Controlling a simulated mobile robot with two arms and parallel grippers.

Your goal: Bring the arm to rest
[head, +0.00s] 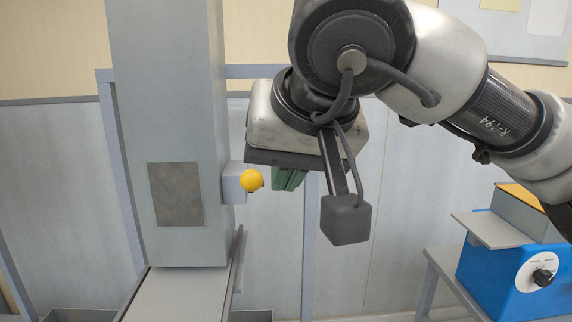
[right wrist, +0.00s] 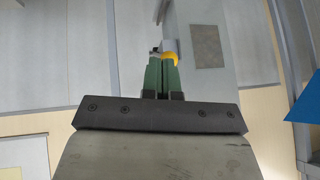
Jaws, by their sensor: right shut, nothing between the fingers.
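My right arm (head: 440,60) comes in from the upper right, bent at a dark round joint. My right gripper (head: 287,181) has green fingers, shut and empty, just right of a yellow ball knob (head: 252,180). The knob sits by a small grey box (head: 231,183) on the side of the tall grey silo column (head: 170,110). In the right wrist view the shut green fingers (right wrist: 161,68) partly cover the yellow knob (right wrist: 170,56); I cannot tell whether they touch it. My left gripper is in neither view.
A blue machine (head: 505,275) with a black dial stands on a bench at the lower right. A grey chute or ledge (head: 180,293) runs below the column, beside a grey frame (head: 112,150). Wall panels stand behind, with open space between column and bench.

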